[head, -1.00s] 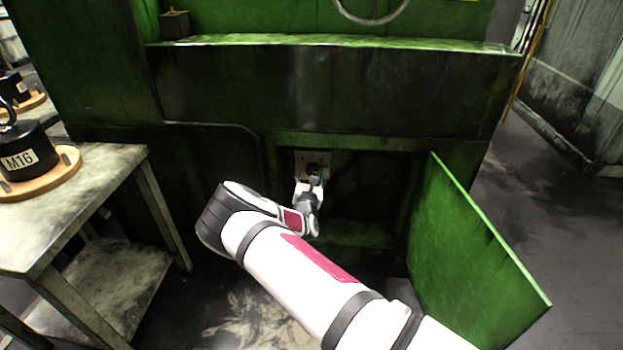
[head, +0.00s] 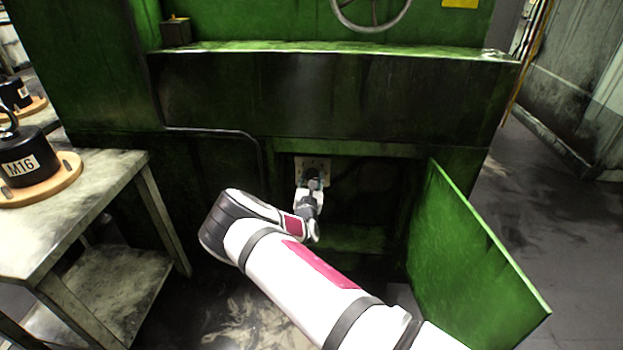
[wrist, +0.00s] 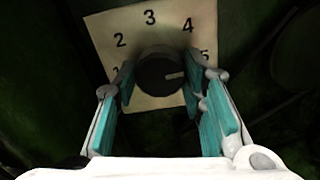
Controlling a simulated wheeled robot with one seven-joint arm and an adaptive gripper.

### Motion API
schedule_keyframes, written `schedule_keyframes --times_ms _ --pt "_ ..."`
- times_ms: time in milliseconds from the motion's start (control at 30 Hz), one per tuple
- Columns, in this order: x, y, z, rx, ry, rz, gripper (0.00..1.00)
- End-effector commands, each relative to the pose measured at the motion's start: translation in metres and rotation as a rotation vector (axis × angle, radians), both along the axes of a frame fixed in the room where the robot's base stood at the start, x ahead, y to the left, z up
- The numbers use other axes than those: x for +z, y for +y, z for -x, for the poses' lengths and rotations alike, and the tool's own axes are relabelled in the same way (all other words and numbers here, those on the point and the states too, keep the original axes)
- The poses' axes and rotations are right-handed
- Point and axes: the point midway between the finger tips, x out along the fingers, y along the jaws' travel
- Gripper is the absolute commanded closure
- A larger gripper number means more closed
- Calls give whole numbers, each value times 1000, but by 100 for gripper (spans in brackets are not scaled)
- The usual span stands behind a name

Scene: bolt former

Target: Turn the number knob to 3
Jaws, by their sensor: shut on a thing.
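The number knob (wrist: 158,74) is a dark round knob on a pale plate (wrist: 100,30) printed with the numbers 1 to 5. In the wrist view its light pointer line points right, nearest the 5. My gripper (wrist: 159,86) has its teal-padded fingers on either side of the knob, shut on it. In the head view my gripper (head: 312,184) reaches into the dark recess to the plate (head: 301,164), and it hides most of the knob.
The recess is in a green machine (head: 330,95). An open green door (head: 470,250) stands to the right of my arm. A worktable (head: 90,190) with a black M16 weight (head: 25,158) is on the left. A handwheel (head: 372,25) is above.

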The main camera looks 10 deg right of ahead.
Motion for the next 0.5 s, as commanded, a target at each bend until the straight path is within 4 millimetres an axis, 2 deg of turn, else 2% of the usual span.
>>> schedule_keyframes --times_ms 500 --pt "1 0 1 1 133 400 91"
